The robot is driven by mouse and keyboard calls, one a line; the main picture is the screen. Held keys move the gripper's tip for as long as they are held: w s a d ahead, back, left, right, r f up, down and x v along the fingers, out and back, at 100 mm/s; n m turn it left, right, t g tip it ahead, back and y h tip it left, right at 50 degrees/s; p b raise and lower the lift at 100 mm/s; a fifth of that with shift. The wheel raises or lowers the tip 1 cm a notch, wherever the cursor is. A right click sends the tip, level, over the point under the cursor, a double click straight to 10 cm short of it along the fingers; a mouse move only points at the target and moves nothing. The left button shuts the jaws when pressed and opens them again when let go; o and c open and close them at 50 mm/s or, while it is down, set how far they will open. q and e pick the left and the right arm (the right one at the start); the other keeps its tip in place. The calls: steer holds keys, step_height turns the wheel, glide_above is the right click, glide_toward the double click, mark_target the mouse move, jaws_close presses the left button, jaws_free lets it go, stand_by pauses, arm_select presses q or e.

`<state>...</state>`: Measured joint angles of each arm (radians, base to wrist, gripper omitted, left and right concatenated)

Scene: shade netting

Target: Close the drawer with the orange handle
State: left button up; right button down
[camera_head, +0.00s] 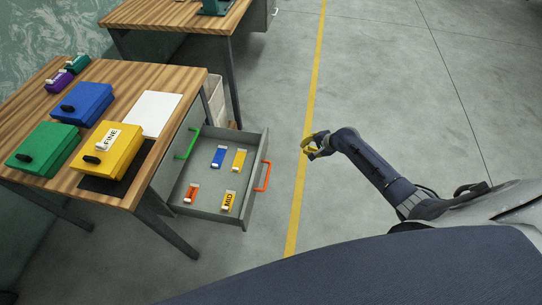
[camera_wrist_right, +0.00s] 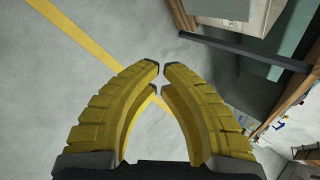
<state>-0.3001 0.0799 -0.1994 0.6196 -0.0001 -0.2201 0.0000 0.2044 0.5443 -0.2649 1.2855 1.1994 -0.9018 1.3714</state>
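The grey drawer (camera_head: 221,217) is pulled out from under the wooden desk. Its orange handle (camera_head: 263,176) is on the front face, at the drawer's right side in the head view. Several small labelled blocks lie inside the drawer. My right gripper (camera_head: 306,144), with yellow fingers, is to the right of the handle and apart from it. In the right wrist view its curved fingers (camera_wrist_right: 162,66) nearly meet at the tips, with nothing between them. My left gripper is not in view.
A green handle (camera_head: 187,143) is on the desk's side behind the open drawer. The wooden desk (camera_head: 140,75) holds coloured boxes and a white sheet (camera_head: 155,112). A bin (camera_head: 215,100) stands behind the drawer. The floor right of the drawer is clear, with a yellow line (camera_head: 311,95).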

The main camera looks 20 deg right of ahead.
steer(key=a+r+m+y, duration=0.2)
steer(key=a+r+m, duration=0.1)
steer(key=r, duration=0.1)
steer(key=m+g+y, duration=0.2)
steer(key=m, duration=0.5)
glide_toward(261, 158)
step_height(261, 158, down, 5)
steer(key=w+a, duration=0.1)
steer(key=w, duration=0.1)
steer(key=shift+w+a, duration=0.2)
steer(key=shift+a, duration=0.35)
steer(key=shift+w+a, duration=0.15)
steer(key=shift+a, duration=0.4)
